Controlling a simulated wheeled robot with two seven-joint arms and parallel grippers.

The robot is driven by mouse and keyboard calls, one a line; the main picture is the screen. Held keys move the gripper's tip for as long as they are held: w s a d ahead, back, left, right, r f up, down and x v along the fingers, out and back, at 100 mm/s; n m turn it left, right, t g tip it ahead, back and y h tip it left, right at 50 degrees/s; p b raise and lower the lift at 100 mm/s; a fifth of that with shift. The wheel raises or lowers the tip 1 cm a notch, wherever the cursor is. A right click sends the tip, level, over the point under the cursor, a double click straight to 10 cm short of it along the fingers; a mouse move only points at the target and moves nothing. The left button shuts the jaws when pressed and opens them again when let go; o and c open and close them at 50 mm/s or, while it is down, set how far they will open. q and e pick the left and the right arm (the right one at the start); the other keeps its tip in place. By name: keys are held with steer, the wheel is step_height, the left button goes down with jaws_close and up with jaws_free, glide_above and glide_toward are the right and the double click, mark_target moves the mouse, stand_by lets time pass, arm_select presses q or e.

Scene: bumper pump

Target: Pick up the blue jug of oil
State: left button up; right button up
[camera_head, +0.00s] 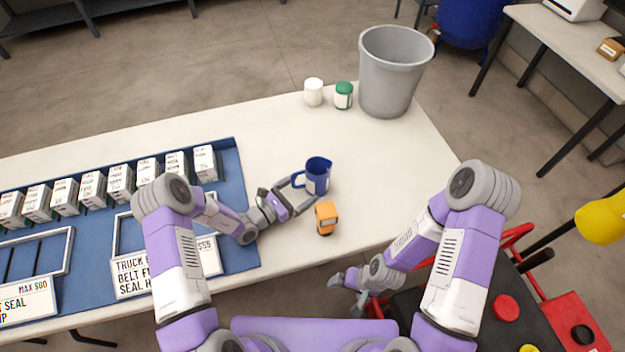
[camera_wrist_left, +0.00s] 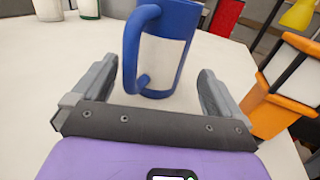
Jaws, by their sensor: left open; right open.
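The blue jug (camera_head: 318,178) stands upright on the white table, with a white label on its side and its handle toward the left. My left gripper (camera_head: 299,194) is open at the jug. In the left wrist view the jug (camera_wrist_left: 172,50) stands ahead between the two open fingers (camera_wrist_left: 155,92), its handle near the left finger. I cannot tell whether a finger touches it. My right gripper (camera_head: 348,292) is open and empty, low in front of the table's edge.
An orange block-like object (camera_head: 326,217) stands close to the left gripper, also at right in the wrist view (camera_wrist_left: 275,103). A blue tray (camera_head: 235,160) with several boxes lies left.

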mark_target(308, 184)
arm_select(q)
steer(key=x, duration=0.4)
steer(key=c, duration=1.1)
steer(key=shift+c, duration=0.5)
steer(key=shift+r, duration=0.2)
